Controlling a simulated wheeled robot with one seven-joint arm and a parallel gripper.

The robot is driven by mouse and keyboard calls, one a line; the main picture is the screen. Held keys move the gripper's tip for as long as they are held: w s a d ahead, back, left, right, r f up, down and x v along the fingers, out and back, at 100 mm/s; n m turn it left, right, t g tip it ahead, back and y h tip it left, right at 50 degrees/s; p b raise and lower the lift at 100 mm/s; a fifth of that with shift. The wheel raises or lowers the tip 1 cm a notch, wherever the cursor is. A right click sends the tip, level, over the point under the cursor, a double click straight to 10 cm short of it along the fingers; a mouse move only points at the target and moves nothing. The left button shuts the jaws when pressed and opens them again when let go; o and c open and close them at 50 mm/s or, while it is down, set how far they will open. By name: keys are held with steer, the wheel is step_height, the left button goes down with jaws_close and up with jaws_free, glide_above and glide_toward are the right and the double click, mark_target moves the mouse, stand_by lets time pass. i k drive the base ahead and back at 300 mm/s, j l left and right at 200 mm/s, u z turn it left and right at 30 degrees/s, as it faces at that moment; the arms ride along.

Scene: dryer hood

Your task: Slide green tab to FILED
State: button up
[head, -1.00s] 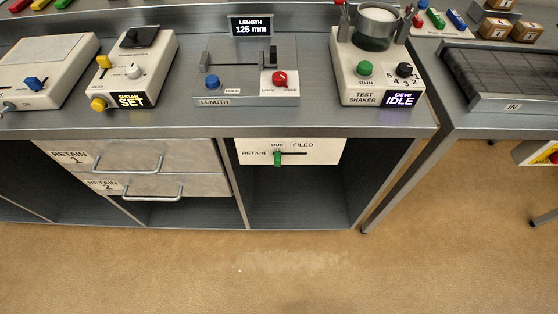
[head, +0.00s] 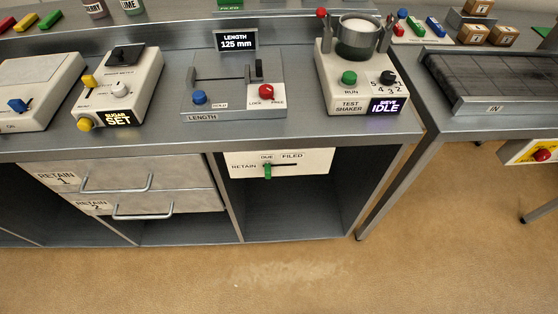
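The green tab (head: 267,171) sits in a dark horizontal slot on the white RETAIN panel (head: 315,160), under the bench top in the head view. The tab is at the slot's left end, below the word DUE. The word FILED is printed to its right, above the slot's right part. My gripper is not in view.
Two RETAIN drawers with bar handles (head: 118,184) are left of the panel. An open bay (head: 290,205) lies below it. The LENGTH unit (head: 232,90) and test shaker (head: 362,85) stand on the bench above. The tan floor (head: 270,280) in front is clear.

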mark_target(267, 166)
steer(key=k+j, duration=0.15)
steer(key=j, duration=0.25)
steer(key=k+j, duration=0.1)
steer(key=j, duration=0.3)
steer(key=k+j, duration=0.15)
steer(key=j, duration=0.25)
steer(key=z, duration=0.05)
